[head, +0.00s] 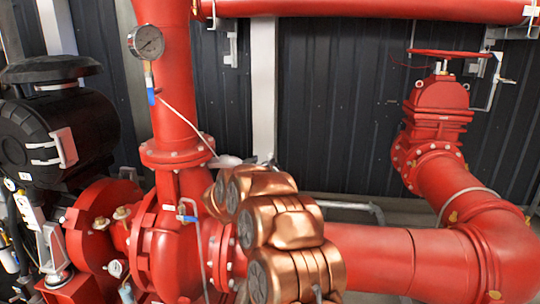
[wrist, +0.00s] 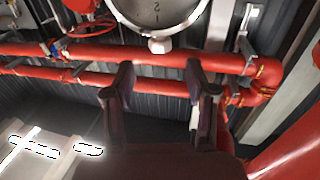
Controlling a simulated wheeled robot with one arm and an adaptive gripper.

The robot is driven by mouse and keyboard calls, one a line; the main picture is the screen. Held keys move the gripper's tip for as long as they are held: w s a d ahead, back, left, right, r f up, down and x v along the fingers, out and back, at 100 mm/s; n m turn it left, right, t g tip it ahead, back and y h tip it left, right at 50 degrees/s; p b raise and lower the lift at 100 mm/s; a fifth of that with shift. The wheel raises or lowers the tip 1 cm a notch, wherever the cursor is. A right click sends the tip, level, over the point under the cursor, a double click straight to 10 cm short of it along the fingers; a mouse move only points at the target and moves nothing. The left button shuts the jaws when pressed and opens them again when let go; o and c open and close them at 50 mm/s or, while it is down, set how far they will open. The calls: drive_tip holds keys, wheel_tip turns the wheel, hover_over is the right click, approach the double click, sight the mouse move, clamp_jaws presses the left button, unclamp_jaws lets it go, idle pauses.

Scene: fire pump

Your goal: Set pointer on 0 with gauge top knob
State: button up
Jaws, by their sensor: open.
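The round gauge (head: 146,42) has a pale dial and metal rim, and sits on a short stem beside the red vertical pipe in the head view. In the wrist view, part of the gauge (wrist: 157,12) shows at the top edge, cut off by the frame. A small pale knob (wrist: 160,45) sticks out from its lower rim there. My gripper (wrist: 160,76) is open and empty, with its two dark fingers apart below the knob in the picture, not touching it. The pointer's position cannot be read. I cannot make out my gripper in the head view.
A blue-handled valve (head: 151,97) is on the stem under the gauge. The thick red vertical pipe (head: 173,85) stands close by. A black engine part (head: 55,130) is at the left. A red handwheel valve (head: 437,110) is far right. Dark corrugated wall (head: 335,95) lies behind.

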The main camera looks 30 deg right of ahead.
sight(269, 155)
drive_tip(key=p+x, duration=0.2)
drive_tip(key=x, duration=0.3)
drive_tip(key=shift+w+d+r, duration=0.15)
drive_tip(key=shift+w+d, duration=0.1)
drive_tip(key=shift+d, duration=0.05)
drive_tip(key=shift+w+d, duration=0.4)
drive_tip(key=shift+d, duration=0.2)
drive_tip(key=shift+c, duration=0.2)
clamp_jaws()
